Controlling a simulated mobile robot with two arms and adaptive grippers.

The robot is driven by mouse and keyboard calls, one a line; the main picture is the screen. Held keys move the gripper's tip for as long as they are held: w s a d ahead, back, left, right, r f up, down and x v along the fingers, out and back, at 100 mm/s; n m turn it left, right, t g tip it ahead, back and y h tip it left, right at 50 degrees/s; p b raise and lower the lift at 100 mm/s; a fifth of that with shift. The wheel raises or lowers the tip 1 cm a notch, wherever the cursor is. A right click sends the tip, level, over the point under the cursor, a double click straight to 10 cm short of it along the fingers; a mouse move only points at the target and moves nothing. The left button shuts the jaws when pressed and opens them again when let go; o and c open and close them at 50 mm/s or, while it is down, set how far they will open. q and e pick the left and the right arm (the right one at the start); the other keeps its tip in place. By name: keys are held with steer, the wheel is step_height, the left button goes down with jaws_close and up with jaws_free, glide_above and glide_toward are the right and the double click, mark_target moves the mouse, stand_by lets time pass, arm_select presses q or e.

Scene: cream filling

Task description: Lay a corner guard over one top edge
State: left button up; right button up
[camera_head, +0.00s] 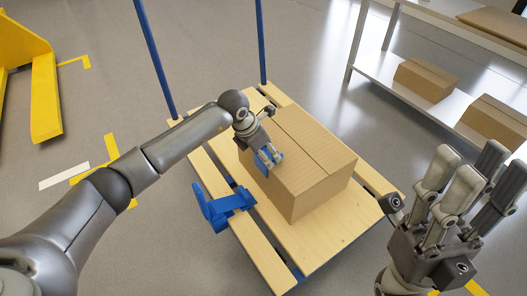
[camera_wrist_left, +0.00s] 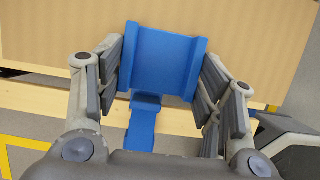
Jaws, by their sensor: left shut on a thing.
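A blue corner guard (camera_head: 270,157) is in my left gripper (camera_head: 266,153), at the near left top edge of a cardboard box (camera_head: 308,176). In the left wrist view the guard (camera_wrist_left: 164,62) sits between the fingers, with the box (camera_wrist_left: 250,30) behind it. Whether the guard touches the box is unclear. A narrow blue part (camera_wrist_left: 143,125) shows below it; I cannot tell whether it belongs to the guard. Another blue guard-like piece (camera_head: 226,206) lies on the left side of the pallet. My right gripper (camera_head: 465,172) is open and empty at the right.
The box stands on a wooden pallet (camera_head: 328,243). Two blue posts (camera_head: 155,60) rise at its far side. A shelf (camera_head: 375,72) with cardboard boxes (camera_head: 425,79) stands at the upper right. Yellow equipment (camera_head: 45,95) is at the upper left. Grey floor lies open around the pallet.

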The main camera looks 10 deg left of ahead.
arm_select(q)
steer(key=o, duration=1.1)
steer(key=shift+f, duration=0.1)
